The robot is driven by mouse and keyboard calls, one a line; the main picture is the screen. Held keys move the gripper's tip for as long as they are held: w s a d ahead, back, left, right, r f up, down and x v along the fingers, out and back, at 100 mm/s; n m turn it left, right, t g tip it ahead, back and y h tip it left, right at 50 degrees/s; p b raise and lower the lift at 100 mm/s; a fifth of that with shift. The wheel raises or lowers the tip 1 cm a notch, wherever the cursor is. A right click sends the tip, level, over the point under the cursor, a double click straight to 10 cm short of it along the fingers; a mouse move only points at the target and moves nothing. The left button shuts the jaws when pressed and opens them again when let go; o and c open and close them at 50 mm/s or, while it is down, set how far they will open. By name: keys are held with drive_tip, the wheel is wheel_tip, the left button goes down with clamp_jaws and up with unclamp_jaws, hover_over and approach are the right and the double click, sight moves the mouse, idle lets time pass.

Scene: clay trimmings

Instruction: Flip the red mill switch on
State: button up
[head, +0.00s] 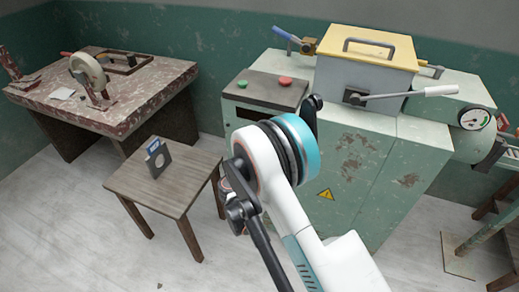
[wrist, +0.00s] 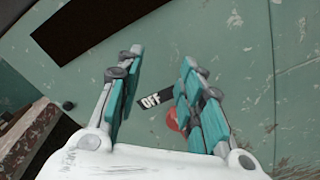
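The mill is a worn pale green cabinet machine (head: 345,175) with a yellow-lidded hopper (head: 368,47). In the wrist view, a black OFF label (wrist: 151,99) sits on a green panel, and a red round part (wrist: 172,118), probably the switch, shows beside it, partly hidden by my right finger. My gripper (wrist: 160,60) is open and empty, its two teal-padded fingers spread over the panel on either side of the label. I cannot tell whether a finger touches the red part. In the head view my arm hides the gripper and the switch.
A dark panel with a green button (head: 243,84) and a red button (head: 285,81) tops the cabinet. A long white-gripped lever (head: 420,93) sticks out right of it. A small wooden table (head: 180,185) stands left, a worn red workbench (head: 150,85) behind it. Floor between is clear.

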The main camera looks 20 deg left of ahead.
drive_tip(key=s+a+f+n+g+p, duration=0.2)
drive_tip(key=s+f+n+g+p, duration=0.15)
drive_tip(key=s+n, duration=0.65)
drive_tip(key=w+d+f+m+b, duration=0.1)
drive_tip(key=w+f+b, duration=0.3)
drive_tip(key=w, duration=0.6)
drive_tip(key=shift+w+f+m+g+y, duration=0.3)
drive_tip(key=shift+f+m+g, duration=0.1)
drive_tip(key=shift+f, duration=0.3)
clamp_jaws()
